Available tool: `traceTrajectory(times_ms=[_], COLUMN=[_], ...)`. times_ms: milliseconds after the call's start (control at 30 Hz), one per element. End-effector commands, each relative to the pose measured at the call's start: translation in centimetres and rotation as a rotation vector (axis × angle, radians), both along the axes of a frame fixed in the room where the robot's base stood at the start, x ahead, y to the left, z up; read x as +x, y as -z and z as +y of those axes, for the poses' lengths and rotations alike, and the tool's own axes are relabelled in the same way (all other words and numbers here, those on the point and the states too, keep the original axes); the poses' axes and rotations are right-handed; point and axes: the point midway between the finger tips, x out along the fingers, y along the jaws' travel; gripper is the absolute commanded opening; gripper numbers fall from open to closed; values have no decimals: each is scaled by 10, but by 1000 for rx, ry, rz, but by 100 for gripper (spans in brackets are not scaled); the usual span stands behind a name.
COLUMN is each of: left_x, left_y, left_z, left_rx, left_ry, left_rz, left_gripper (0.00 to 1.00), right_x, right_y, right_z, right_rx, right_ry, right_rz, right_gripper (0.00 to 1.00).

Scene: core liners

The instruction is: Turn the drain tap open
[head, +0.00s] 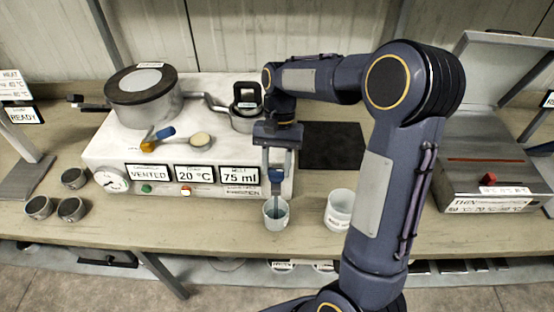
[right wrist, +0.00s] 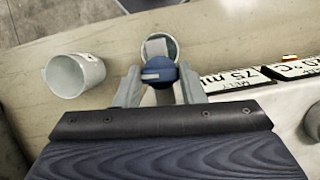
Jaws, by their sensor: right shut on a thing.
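The drain tap's blue handle (head: 277,174) is at the front right of the white machine (head: 235,191), beside the "75 ml" label. My right gripper (head: 278,172) reaches down from above and is shut on this handle. In the right wrist view, the round blue handle (right wrist: 158,71) with a pale stripe sits between the two fingertips (right wrist: 158,88). A white cup (head: 276,219) stands under the tap; its rim shows behind the handle in the right wrist view (right wrist: 170,46). A narrow bluish shape shows inside the cup; I cannot tell what it is. My left gripper is out of view.
A second white cup (head: 339,210) stands right of the first. A lidded pot (head: 143,98) and a blue-handled valve (head: 158,137) are on the machine. Several small metal cups (head: 73,178) stand at left. A grey device (head: 490,165) stands at right.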

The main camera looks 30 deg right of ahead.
Motion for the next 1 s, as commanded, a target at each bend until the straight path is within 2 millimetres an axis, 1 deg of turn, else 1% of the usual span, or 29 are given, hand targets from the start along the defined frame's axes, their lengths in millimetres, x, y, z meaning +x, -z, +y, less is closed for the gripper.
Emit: traceTrajectory(times_ms=[33,300,800,833,1000], left_x=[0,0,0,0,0], left_y=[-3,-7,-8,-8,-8], left_z=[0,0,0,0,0], left_rx=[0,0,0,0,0], left_ry=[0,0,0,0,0], left_rz=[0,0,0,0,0], left_gripper=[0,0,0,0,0], right_x=[1,1,1,1,1], right_y=[-2,-1,0,0,0], right_z=[0,1,1,1,1], right_rx=[-1,-2,-1,-1,-1], right_ry=[-24,-107,-126,-126,-125], right_rz=[0,-2,-3,-3,-3], right_gripper=[14,14,14,38,58])
